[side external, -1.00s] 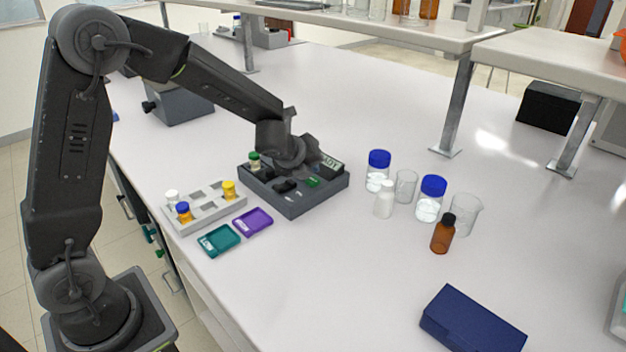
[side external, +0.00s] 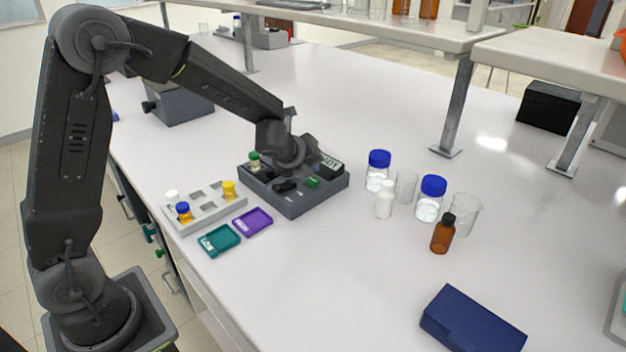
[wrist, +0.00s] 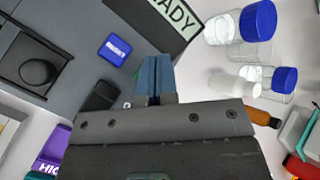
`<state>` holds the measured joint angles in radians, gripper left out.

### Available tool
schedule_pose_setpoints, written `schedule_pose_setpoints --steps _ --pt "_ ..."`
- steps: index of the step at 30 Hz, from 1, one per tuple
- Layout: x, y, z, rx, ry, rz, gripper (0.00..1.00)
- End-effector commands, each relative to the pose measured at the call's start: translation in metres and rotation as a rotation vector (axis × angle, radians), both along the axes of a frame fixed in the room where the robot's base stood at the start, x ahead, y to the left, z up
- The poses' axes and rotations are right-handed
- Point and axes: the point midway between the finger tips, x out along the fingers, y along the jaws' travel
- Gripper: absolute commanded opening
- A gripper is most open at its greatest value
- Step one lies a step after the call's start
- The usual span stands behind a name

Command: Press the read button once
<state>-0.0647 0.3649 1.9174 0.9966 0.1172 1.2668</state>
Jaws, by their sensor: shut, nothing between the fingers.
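The dark grey rig (side external: 295,207) sits on the bench, with a lit display (side external: 331,164) whose visible letters end in "ADY". A green button (side external: 313,181) shows on its top in the side view. In the wrist view a blue button with a white label (wrist: 115,48) lies left of the fingertips; its label is too small to read. A sliver of green (wrist: 136,74) shows beside the fingers, mostly hidden. My gripper (wrist: 154,60) is shut and empty, over the rig near the display and green button. I cannot tell whether the tips touch anything.
A green-capped vial (side external: 254,161) stands at the rig's left. A grey vial rack (side external: 205,209), a teal tray (side external: 218,240) and a purple tray (side external: 253,222) lie in front. Blue-capped bottles (side external: 378,171), beakers and a brown bottle (side external: 443,234) stand to the right.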

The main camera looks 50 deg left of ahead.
Motion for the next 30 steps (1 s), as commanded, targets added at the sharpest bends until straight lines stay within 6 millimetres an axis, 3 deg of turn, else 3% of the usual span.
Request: schedule_pose_setpoints --steps 30 --pt "0.0 0.0001 -0.009 0.001 0.0 -0.001 0.0"
